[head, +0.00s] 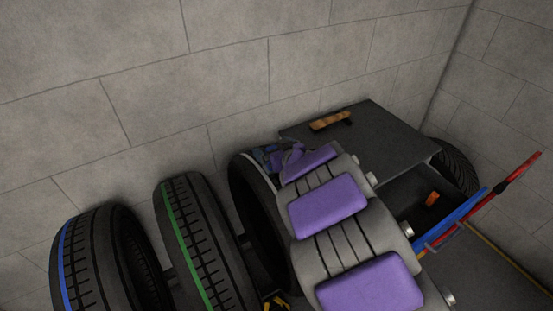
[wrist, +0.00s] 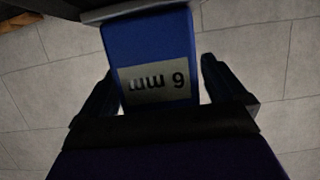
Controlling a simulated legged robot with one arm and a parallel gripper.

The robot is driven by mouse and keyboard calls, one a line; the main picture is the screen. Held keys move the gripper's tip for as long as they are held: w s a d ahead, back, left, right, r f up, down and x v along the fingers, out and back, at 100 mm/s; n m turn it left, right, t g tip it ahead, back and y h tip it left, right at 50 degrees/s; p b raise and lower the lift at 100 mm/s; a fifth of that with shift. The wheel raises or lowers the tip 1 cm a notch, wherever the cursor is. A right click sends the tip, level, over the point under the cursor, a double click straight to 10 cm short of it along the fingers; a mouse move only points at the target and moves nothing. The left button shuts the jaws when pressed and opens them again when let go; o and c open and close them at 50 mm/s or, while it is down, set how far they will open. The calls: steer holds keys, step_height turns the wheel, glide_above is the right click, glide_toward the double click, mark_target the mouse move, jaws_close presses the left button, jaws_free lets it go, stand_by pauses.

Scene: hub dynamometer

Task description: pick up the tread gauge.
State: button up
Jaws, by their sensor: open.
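A blue block with a grey label reading "6 mm", upside down in the wrist view, looks like the tread gauge (wrist: 148,40). It stands between the two dark fingers of my open gripper (wrist: 156,68). In the head view my gripper (head: 275,156) is past my purple and grey arm, near the dark table's left edge. The gauge cannot be made out clearly there.
A dark table (head: 385,145) carries an orange-brown handled object (head: 330,120). A small orange item (head: 432,198) lies lower, by blue and red bars (head: 455,222). Tyres with a blue stripe (head: 95,255) and a green stripe (head: 200,240) stand left. A block wall (head: 150,80) closes the back.

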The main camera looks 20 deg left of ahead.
steer(key=shift+a, duration=0.25)
steer(key=shift+c, duration=1.3)
steer(key=shift+d, duration=0.45)
steer(key=c, duration=0.8)
steer(key=shift+c, duration=0.5)
steer(key=shift+a, duration=0.25)
steer(key=shift+c, duration=0.2)
steer(key=shift+a, duration=0.1)
